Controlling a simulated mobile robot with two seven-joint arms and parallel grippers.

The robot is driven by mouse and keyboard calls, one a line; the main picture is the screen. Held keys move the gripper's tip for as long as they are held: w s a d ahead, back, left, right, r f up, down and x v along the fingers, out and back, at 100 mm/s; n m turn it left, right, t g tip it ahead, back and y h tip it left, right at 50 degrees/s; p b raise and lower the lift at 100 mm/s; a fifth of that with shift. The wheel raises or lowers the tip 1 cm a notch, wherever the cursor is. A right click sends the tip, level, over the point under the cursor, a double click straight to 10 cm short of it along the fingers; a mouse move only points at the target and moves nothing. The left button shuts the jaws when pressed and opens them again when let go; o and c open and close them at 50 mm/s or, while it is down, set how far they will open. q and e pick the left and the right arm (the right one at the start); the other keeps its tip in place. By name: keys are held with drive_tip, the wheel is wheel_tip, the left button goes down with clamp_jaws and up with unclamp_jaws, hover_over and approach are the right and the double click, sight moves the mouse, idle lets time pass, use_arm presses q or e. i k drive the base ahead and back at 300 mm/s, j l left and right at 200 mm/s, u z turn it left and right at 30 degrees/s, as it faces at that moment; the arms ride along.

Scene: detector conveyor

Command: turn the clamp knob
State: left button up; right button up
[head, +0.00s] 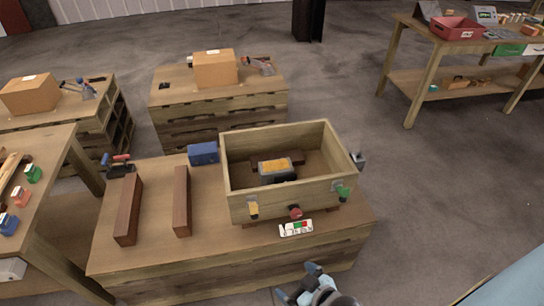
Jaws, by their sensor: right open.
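A wooden open-topped box (243,208) stands on a low wooden bench. A round red knob (295,211) sits low on its front face, with a yellow part (253,209) to its left and a green-handled part (343,192) at the right front corner. Which of these is the clamp knob I cannot tell for certain. Inside the box is a dark block with a yellow top (277,167). My right gripper (299,283) is at the bottom edge, open and empty, in front of the bench and apart from the knob. My left gripper is not in view.
The bench (150,250) also holds two brown bars (128,210) (181,201), a blue box (203,153) and a small label strip (296,228) before the red knob. A table with small coloured parts stands at left. The floor at right (450,200) is clear.

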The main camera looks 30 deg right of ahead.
sight(296, 213)
drive_tip(key=z, duration=1.05)
